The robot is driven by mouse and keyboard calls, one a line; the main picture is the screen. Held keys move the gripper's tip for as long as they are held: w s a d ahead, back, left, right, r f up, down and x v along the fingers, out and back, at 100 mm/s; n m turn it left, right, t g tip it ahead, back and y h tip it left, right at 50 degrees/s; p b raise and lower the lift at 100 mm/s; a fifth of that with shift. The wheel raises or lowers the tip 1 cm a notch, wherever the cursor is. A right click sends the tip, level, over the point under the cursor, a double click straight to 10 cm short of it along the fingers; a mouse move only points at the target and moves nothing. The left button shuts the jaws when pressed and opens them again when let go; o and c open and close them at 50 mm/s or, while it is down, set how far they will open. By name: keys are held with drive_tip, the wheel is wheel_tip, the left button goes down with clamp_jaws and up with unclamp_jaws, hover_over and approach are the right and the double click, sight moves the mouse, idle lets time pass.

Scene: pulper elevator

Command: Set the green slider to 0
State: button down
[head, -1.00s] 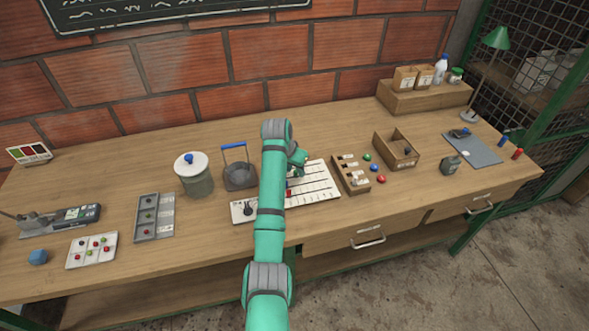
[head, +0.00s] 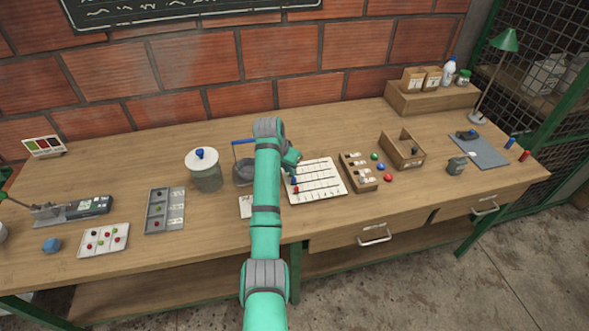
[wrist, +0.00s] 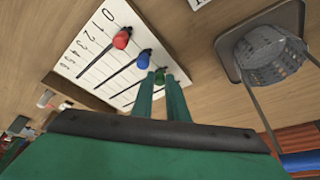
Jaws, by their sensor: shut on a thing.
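The white slider board (head: 325,188) lies on the workbench to the right of my arm. In the wrist view the board (wrist: 85,65) shows printed numbers with 0 at the top. A red slider knob (wrist: 122,38), a blue slider knob (wrist: 144,57) and the green slider knob (wrist: 160,72) sit near the 0 end of their tracks. My gripper (wrist: 160,82) is shut on the green knob; its exact mark is hard to read. In the head view my gripper (head: 291,160) is at the board's far left corner, and the green knob is hidden.
A grey container with a blue handle (wrist: 270,55) stands close beside the board; it also shows in the head view (head: 242,172), partly behind my arm. A lidded jar (head: 205,175) stands further left. A wooden block with several slots (head: 358,175) is right of the board.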

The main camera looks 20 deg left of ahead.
drive_tip(key=shift+w+a, duration=0.1)
drive_tip(key=c, duration=1.7)
unclamp_jaws()
drive_tip(key=shift+w+f, duration=0.1)
drive_tip(key=shift+w, duration=0.15)
drive_tip(key=shift+s+a, duration=0.15)
drive_tip(key=shift+a, duration=0.1)
drive_tip(key=shift+s+a, duration=0.1)
drive_tip(key=shift+s, duration=0.05)
drive_tip(key=shift+r, duration=0.25)
drive_tip(key=v, duration=1)
drive_tip(key=shift+r, duration=0.15)
